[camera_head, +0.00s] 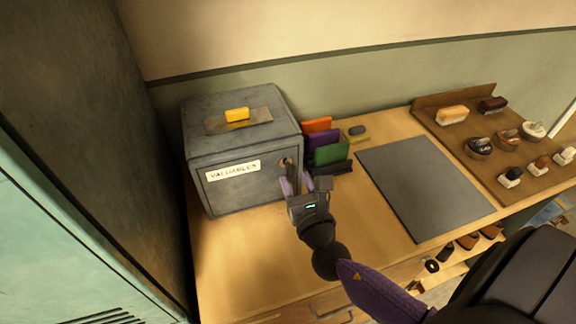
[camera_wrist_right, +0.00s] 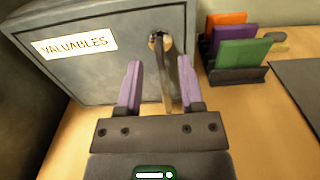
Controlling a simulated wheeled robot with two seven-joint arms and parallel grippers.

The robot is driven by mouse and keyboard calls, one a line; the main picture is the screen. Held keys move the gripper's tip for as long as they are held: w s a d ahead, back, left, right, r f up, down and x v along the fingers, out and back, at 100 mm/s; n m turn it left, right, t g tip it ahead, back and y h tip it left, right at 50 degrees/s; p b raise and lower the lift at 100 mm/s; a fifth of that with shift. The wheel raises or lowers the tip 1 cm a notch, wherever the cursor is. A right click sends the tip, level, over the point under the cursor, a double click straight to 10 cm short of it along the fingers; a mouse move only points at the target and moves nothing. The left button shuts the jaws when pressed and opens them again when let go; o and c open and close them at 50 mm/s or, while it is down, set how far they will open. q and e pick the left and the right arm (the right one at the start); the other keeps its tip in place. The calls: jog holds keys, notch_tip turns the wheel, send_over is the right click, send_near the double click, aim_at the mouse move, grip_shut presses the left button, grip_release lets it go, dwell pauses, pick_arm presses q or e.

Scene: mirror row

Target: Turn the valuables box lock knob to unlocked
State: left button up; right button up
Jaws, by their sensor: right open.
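The grey valuables box (camera_head: 235,187) stands at the left of the wooden table, with a white VALUABLES label (camera_head: 233,171) on its front. The label also shows in the right wrist view (camera_wrist_right: 75,44). The lock knob (camera_wrist_right: 159,42) is at the upper right of the front face, and shows in the head view (camera_head: 286,162) just beyond my fingers. My right gripper (camera_head: 296,183) is in front of the box's right side. In the right wrist view its purple fingers (camera_wrist_right: 158,72) are open and apart, with the knob beyond and between their tips. My left gripper is not in view.
A yellow block (camera_head: 237,114) lies on the box top. A rack of coloured folders (camera_head: 328,148) stands close to the right of the box. A grey mat (camera_head: 424,187) and a brown tray (camera_head: 445,97) with brushes and bowls are further right. The table front is clear.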

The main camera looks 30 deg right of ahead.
aim_at(291, 174)
jog(key=shift+x, duration=1.6)
grip_shut()
